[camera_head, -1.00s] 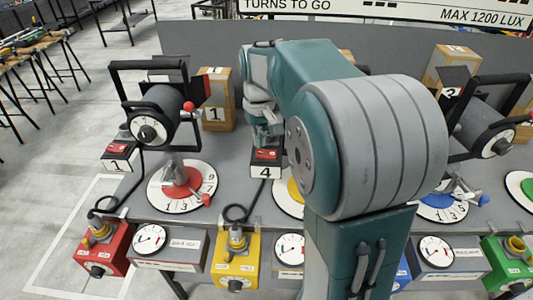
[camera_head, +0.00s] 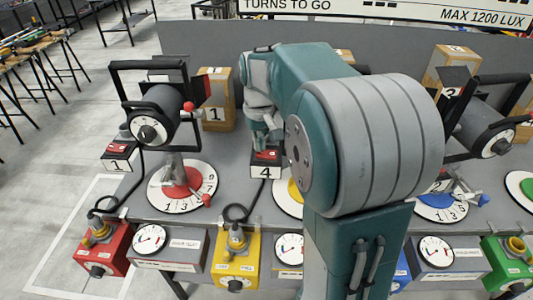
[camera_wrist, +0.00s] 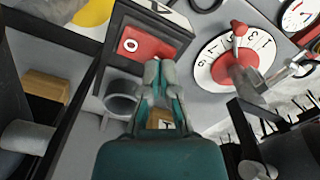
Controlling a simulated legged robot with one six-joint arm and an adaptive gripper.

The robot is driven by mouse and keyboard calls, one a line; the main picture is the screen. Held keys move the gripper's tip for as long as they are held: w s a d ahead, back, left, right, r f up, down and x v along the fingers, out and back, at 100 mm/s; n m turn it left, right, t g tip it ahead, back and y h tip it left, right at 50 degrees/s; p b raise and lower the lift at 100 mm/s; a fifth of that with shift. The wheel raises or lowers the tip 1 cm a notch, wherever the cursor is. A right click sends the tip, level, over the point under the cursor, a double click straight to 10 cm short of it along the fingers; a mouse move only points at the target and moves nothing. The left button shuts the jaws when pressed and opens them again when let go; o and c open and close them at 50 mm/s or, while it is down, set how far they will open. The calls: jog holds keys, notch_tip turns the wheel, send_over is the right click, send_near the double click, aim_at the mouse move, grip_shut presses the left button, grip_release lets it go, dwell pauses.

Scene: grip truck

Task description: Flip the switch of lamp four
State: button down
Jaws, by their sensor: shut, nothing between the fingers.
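The switch box labelled 4 (camera_head: 265,170) stands on the grey bench in the head view, with a red rocker switch (camera_head: 268,157) on top. In the wrist view the red rocker (camera_wrist: 142,44) shows a white "O" near its left end. My gripper (camera_wrist: 160,70) is shut and empty, its fingertips over the lower right edge of the rocker. They touch it or are very close; I cannot tell which. In the head view my gripper (camera_head: 264,140) is just above the box, hiding part of the rocker.
A switch box labelled 1 (camera_head: 117,163) and a lamp (camera_head: 155,118) stand to the left. A red-centred dial (camera_head: 182,188) lies between the boxes. A yellow block (camera_head: 235,262) with a looped black cable is in front. My arm hides the middle right of the bench.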

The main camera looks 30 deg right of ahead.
jog(key=shift+f, duration=0.5)
jog(key=shift+r, duration=3.55)
jog(key=s+a+f+t, duration=0.1)
jog(key=s+a+t, duration=0.1)
jog(key=s+a, duration=0.4)
jog(key=s+a+f+t, duration=0.2)
jog(key=s+a, duration=0.4)
jog(key=s, duration=0.7)
jog(key=shift+a+f+n+t, duration=0.15)
jog(key=shift+a+n+t, duration=0.25)
jog(key=shift+t, duration=0.4)
jog(key=shift+s, duration=0.1)
